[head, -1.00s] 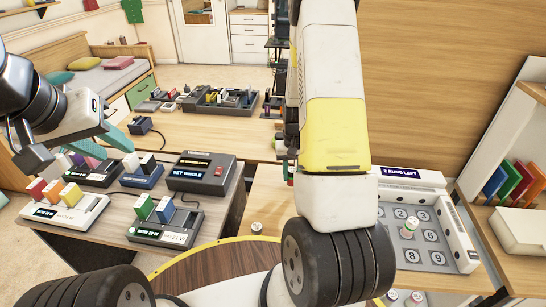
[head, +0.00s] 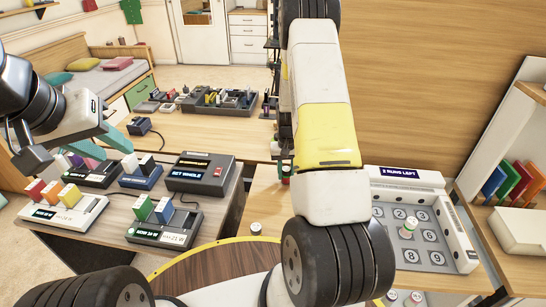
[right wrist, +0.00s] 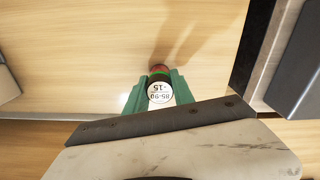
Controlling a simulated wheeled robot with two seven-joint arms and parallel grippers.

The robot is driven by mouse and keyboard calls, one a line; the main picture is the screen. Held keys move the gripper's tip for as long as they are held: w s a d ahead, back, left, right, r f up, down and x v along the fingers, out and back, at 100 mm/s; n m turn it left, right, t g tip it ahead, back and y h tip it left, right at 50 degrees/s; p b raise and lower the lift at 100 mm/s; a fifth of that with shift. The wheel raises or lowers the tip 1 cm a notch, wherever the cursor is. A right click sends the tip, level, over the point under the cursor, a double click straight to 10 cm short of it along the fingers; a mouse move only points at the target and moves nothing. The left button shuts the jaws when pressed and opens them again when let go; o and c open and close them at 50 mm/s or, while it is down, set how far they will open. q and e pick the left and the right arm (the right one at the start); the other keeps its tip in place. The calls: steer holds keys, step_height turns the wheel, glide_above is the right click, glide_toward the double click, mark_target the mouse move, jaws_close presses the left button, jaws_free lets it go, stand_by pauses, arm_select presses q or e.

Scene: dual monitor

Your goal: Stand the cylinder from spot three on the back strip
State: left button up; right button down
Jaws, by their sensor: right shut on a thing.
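My right gripper (right wrist: 160,92) is shut on a cylinder (right wrist: 159,92) with a white printed top and green and red bands; it is over a wood surface. In the head view, a small red-and-green piece (head: 286,170) shows beside my right arm, which hides most of that gripper. The numbered board (head: 438,235) is at right, its left part behind my arm. Another cylinder (head: 410,225), white-topped with green and red bands, stands near its middle. I cannot make out spot three clearly. My left gripper (head: 104,147) has teal fingers apart and is empty above the left table.
A display on the board reads "2 runs left". A round white-topped piece (head: 255,228) stands on the wood table; others (head: 417,296) are at the bottom right. Devices with coloured blocks (head: 165,220) fill the left table. A dark tray (head: 220,101) is further back.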

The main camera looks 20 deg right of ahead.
steer(key=c, duration=1.1)
jaws_free()
step_height(320, 180, up, 12)
step_height(320, 180, up, 18)
steer(key=n+t+y, duration=0.1)
steer(key=t, duration=0.2)
glide_above(286, 169)
steer(key=s+a, duration=0.7)
steer(key=s, duration=0.1)
steer(key=s+a+r+t, duration=0.1)
steer(key=s+a+r, duration=0.1)
steer(key=s, duration=0.3)
steer(key=s+a+r+n+t, duration=0.1)
steer(key=s+a+r, duration=0.1)
steer(key=s, duration=0.3)
steer(key=s+a+r+n+t+y, duration=0.1)
steer(key=s+a+r, duration=0.1)
steer(key=s+r, duration=0.2)
steer(key=shift+s+r, duration=0.2)
steer(key=shift+s, duration=0.75)
